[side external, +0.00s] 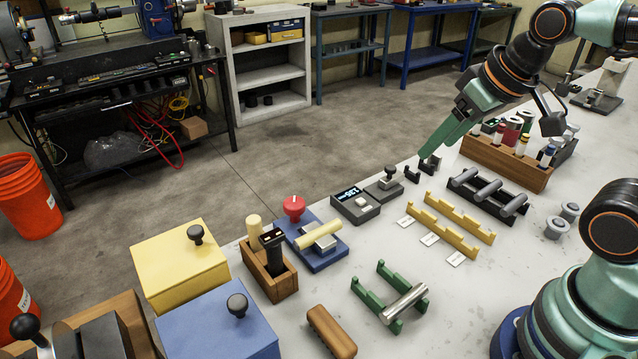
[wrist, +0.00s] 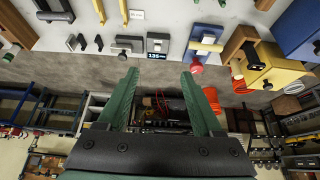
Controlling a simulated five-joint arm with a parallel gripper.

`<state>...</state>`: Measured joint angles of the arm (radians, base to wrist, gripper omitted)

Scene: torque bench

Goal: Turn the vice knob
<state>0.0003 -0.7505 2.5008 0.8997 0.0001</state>
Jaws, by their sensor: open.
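The red vice knob (side external: 294,208) stands at the end of a blue vice base (side external: 322,259) near the bench's far edge. A cream rod (side external: 318,236) lies across the grey vice block (side external: 316,240). In the wrist view the red knob (wrist: 197,68) shows just beyond the right fingertip, with the blue base (wrist: 193,53) above it. My gripper (side external: 428,152) is up and to the right of the vice in the side view, well apart from it. In the wrist view my gripper (wrist: 158,74) has its two green fingers spread, with nothing between them.
A grey box with a lit display (side external: 355,205) and a small dark stand (side external: 385,187) lie between my gripper and the vice. A wooden holder (side external: 268,276) with upright handles stands close left of the vice. Yellow racks (side external: 450,228) and green supports (side external: 365,293) occupy the nearer bench.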

